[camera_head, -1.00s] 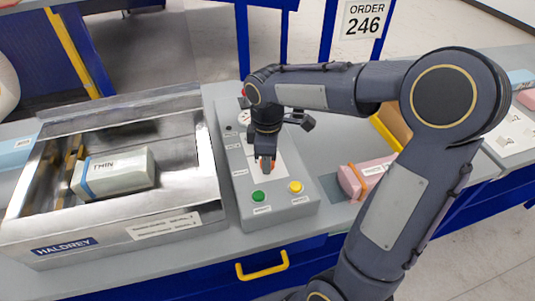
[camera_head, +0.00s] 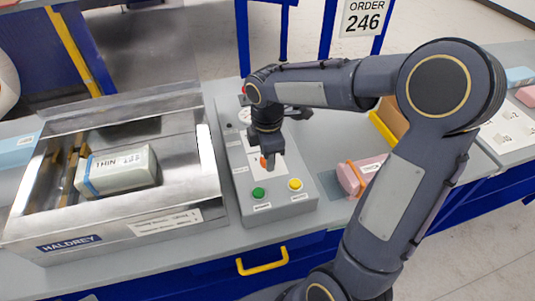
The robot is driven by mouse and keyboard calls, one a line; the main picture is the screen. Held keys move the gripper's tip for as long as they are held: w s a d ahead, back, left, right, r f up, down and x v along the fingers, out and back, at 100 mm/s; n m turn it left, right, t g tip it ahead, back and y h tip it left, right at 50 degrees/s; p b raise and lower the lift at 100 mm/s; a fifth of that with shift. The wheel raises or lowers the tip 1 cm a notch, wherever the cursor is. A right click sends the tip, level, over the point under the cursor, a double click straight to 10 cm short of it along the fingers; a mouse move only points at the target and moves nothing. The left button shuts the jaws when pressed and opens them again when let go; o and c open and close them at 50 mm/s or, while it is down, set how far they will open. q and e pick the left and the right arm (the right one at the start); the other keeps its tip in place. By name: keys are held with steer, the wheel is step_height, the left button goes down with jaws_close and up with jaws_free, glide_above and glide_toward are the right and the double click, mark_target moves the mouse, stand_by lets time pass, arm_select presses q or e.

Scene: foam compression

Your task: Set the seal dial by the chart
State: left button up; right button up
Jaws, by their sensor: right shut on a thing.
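My right gripper (camera_head: 268,166) points down over the grey control box (camera_head: 296,208) and is shut on a small orange knob (camera_head: 263,161), which appears to be the seal dial. The fingers and wrist cover most of it, so its setting cannot be read. A white sheet with printed marks (camera_head: 510,130) lies on the table at the far right and may be the chart; its text is too small to read. My left gripper is not in view.
A green button (camera_head: 258,193) and a yellow button (camera_head: 295,184) sit at the box's near end. A metal tray (camera_head: 168,208) marked HALDREY holds a foam block (camera_head: 122,172) labelled THIN. A pink block (camera_head: 352,178) lies right of the box. An ORDER 246 sign (camera_head: 364,18) hangs behind.

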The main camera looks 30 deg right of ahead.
steer(key=o, duration=1)
steer(key=shift+r, duration=0.15)
step_height(320, 180, up, 8)
steer(key=shift+f, duration=0.2)
